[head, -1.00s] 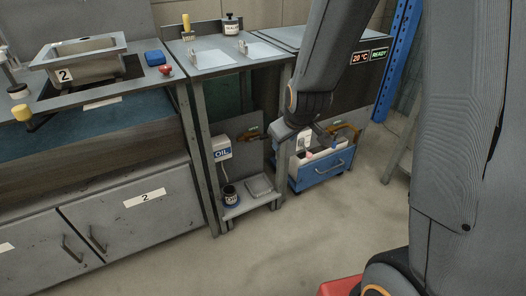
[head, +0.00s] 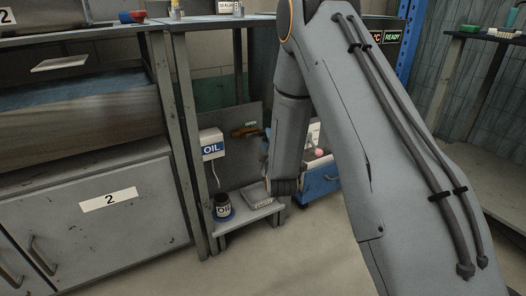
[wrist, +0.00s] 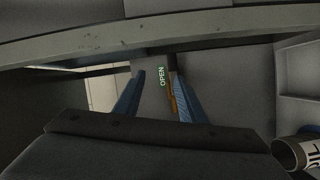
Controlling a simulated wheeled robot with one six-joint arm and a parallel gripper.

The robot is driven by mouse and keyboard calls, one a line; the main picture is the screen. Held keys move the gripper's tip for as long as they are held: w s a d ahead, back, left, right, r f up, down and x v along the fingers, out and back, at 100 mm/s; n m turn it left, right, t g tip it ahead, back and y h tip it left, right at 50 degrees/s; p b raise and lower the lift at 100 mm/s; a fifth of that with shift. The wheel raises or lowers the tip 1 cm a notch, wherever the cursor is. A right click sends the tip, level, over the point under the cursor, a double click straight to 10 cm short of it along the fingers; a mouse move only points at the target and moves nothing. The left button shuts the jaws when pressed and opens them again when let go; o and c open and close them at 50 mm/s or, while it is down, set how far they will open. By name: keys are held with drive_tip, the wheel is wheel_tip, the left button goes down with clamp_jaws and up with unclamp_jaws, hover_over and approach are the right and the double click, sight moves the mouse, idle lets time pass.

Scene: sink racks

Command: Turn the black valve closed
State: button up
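In the head view a small brownish valve fitting (head: 244,132) sits on the grey panel under the bench, beside a green OPEN label (head: 251,124). A black handle cannot be made out clearly. In the wrist view the OPEN label (wrist: 161,77) shows between my fingers, and a narrow orange-brown part (wrist: 174,98) shows beside the right finger. My gripper (wrist: 157,74) is open, its two blue fingers apart, with nothing visibly clamped. Whether a finger touches the valve cannot be told. In the head view my arm hides the gripper's fingers.
A blue crate (head: 318,182) is at right. A bench rail (wrist: 210,25) crosses the wrist view.

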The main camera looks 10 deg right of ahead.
drive_tip(key=n+t+b, duration=0.2)
drive_tip(key=b, duration=0.2)
approach(259, 134)
drive_tip(key=w+d, duration=0.1)
drive_tip(key=d, duration=0.1)
drive_tip(key=w+b, duration=0.3)
drive_tip(key=w, duration=0.5)
drive_tip(key=shift+d+r+h+b, duration=0.15)
drive_tip(key=shift+d+h+b, duration=0.15)
drive_tip(key=shift+b, duration=0.1)
clamp_jaws()
